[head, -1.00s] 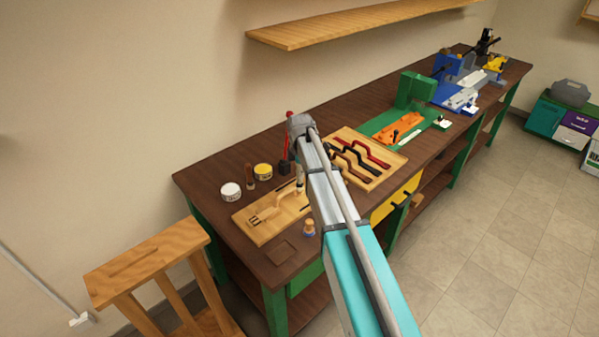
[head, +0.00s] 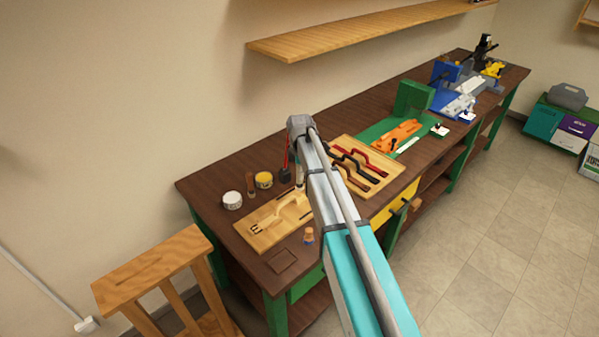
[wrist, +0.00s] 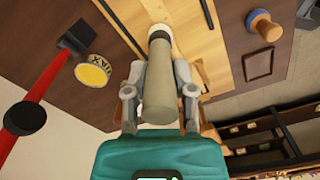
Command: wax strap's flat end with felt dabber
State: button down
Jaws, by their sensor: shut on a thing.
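My gripper (wrist: 159,74) is shut on a beige cylindrical handle with a pale tip, which I take for the felt dabber (wrist: 160,98). The dabber points at the light wooden board (wrist: 205,45); I cannot tell whether its tip touches anything. In the head view the board (head: 262,243) lies on the bench with a tan strap (head: 268,222) on it. The strap's part nearest my gripper is hidden by the dabber and my arm. The yellow wax tin (wrist: 93,72) stands behind the board, and also shows in the head view (head: 263,180).
A white tin (head: 232,200) stands beside the wax tin. A red-handled tool (wrist: 40,75) rises close to my gripper. A blue-and-orange knob-like piece (head: 309,236) stands in front of the board. A wooden tray (head: 385,188) with dark and red straps lies right of my arm.

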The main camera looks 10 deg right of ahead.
jog(key=shift+r+p, duration=1.55)
jog(key=shift+f, duration=0.1)
jog(key=shift+f+b, duration=0.5)
jog(key=shift+b, duration=0.1)
jog(key=shift+f, duration=0.1)
